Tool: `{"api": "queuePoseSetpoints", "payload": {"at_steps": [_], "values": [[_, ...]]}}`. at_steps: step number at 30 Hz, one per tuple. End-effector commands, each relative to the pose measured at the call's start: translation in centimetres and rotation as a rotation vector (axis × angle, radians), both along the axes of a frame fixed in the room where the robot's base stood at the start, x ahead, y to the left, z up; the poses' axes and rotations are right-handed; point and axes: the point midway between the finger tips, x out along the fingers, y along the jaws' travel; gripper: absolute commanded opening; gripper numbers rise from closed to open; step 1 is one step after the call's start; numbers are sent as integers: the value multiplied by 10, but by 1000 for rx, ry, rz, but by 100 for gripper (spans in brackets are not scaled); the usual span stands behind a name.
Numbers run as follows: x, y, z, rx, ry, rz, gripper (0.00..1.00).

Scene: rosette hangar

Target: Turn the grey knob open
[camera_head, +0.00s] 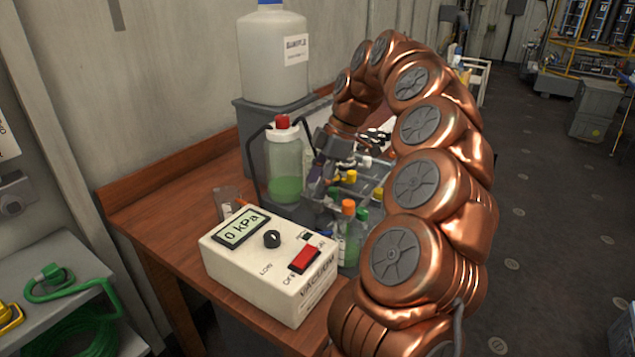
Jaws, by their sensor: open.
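A dark knob (272,239) sits on top of a white box (262,285) with a display reading "0 kPa" and a red switch. I cannot tell whether this is the grey knob, and no other knob shows clearly. My gripper (319,168) is at the end of the curled copper arm, above and behind the box. It is open and points down, just right of a clear bottle (284,165) with a red cap and green liquid. What lies between or behind its fingers is cluttered and partly hidden by my arm.
A rack (372,183) with several capped bottles stands right of the gripper, partly behind my arm. A large white jug (272,55) stands on a grey block (262,117) at the back. The wooden table (165,220) has a raised back edge. A small glass (226,200) stands behind the box.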

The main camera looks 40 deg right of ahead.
Motion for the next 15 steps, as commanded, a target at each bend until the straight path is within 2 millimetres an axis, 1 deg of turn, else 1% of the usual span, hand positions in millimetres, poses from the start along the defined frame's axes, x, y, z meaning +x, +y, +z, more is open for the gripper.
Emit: {"api": "queuePoseSetpoints", "payload": {"at_steps": [4,9,15], "values": [[-1,-5,9,-1,-3,-1,57],[-16,-37,8,-1,-1,-4,57],[-29,-66,8,-1,0,-4,57]]}}
